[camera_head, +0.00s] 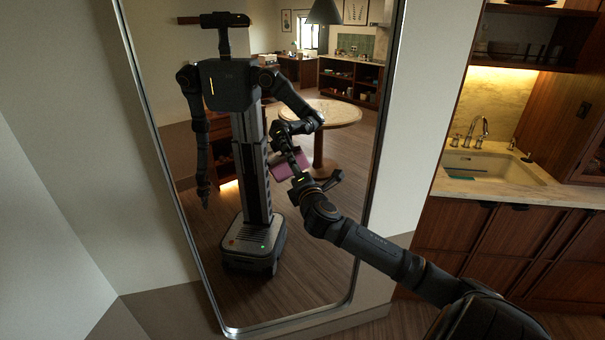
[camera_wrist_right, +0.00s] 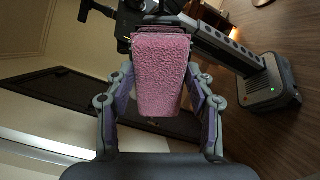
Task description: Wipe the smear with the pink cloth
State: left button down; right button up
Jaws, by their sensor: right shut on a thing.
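My right gripper (camera_head: 299,178) reaches in front of a tall mirror (camera_head: 335,255). In the right wrist view this gripper (camera_wrist_right: 160,82) is shut on the pink cloth (camera_wrist_right: 160,65), a textured pad between its fingers. The cloth's far end is close to the mirror, with its reflection right behind it; I cannot tell whether it touches the glass. In the head view pink shows beyond the gripper, where cloth and reflection are hard to separate. I cannot make out the smear. My left gripper shows only as a reflection, on an arm hanging down.
The mirror's metal frame (camera_head: 167,190) leans against a pale wall (camera_head: 70,110). At right are a stone counter (camera_head: 500,182) with a sink (camera_head: 490,165), a tap (camera_head: 481,128) and wooden cabinets (camera_head: 455,225). The room and round table inside the frame are reflections.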

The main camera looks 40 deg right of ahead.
aim_at(276, 169)
jog(key=shift+w+a, duration=0.4)
jog(key=shift+a, duration=0.45)
jog(key=shift+w+a, duration=0.4)
jog(key=shift+a, duration=0.5)
jog(key=shift+w+a, duration=0.4)
jog(key=shift+a, duration=0.45)
jog(key=shift+d+r, duration=0.1)
jog(key=shift+r, duration=0.1)
jog(key=shift+s+d+p, duration=0.15)
jog(key=shift+s+d, duration=0.1)
jog(key=shift+d, duration=0.35)
jog(key=shift+s+d+p, duration=0.2)
jog(key=shift+s+d, duration=0.1)
jog(key=shift+d, duration=0.3)
jog(key=shift+s+d+p, duration=0.15)
jog(key=shift+s+d, duration=0.1)
jog(key=shift+d, duration=0.35)
